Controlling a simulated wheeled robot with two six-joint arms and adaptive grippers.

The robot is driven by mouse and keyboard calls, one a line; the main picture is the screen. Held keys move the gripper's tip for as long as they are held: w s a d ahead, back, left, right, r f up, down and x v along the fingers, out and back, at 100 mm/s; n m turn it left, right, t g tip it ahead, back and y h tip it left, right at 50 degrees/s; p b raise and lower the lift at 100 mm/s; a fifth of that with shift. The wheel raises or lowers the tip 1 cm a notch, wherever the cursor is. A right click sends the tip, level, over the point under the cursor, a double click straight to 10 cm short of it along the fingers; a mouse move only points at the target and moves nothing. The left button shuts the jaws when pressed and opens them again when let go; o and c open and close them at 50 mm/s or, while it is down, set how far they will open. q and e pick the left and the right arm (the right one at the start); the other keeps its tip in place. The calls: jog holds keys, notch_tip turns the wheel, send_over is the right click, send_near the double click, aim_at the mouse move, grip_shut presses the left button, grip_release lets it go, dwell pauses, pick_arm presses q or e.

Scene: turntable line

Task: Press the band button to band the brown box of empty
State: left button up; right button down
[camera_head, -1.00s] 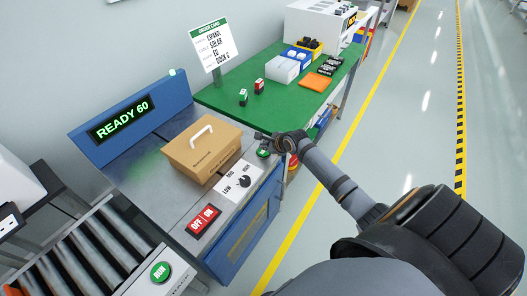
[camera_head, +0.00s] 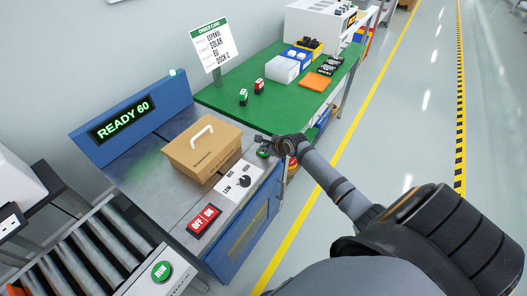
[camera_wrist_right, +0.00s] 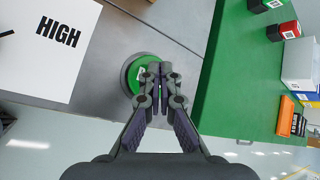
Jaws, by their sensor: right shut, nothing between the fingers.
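The brown box (camera_head: 203,147) with a white handle stands closed on the steel top of the blue banding machine (camera_head: 150,178). The machine's display (camera_head: 122,120) reads READY 60. A round green button (camera_head: 263,152) sits at the machine's right corner; it also shows in the right wrist view (camera_wrist_right: 136,75), partly covered by my fingers. My right gripper (camera_head: 262,139) is shut and empty, its fingertips (camera_wrist_right: 160,70) over the button's right part. I cannot tell whether they touch it. My left gripper is not in view.
A LOW to HIGH dial panel (camera_head: 238,181) and a red OFF/ON switch (camera_head: 204,220) lie along the machine's front edge. A green table (camera_head: 225,95) with small boxes adjoins behind. A roller conveyor (camera_head: 85,262) with a green RUN button (camera_head: 161,271) is at lower left.

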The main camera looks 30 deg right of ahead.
jog(key=shift+f, duration=0.35)
dwell(0.4)
jog(key=shift+r+p, duration=0.95)
jog(key=shift+p, duration=0.4)
notch_tip(320, 180, up, 5)
jog(key=p, duration=0.6)
jog(key=shift+r+p, duration=0.1)
jog(key=shift+p, duration=0.25)
dwell(0.6)
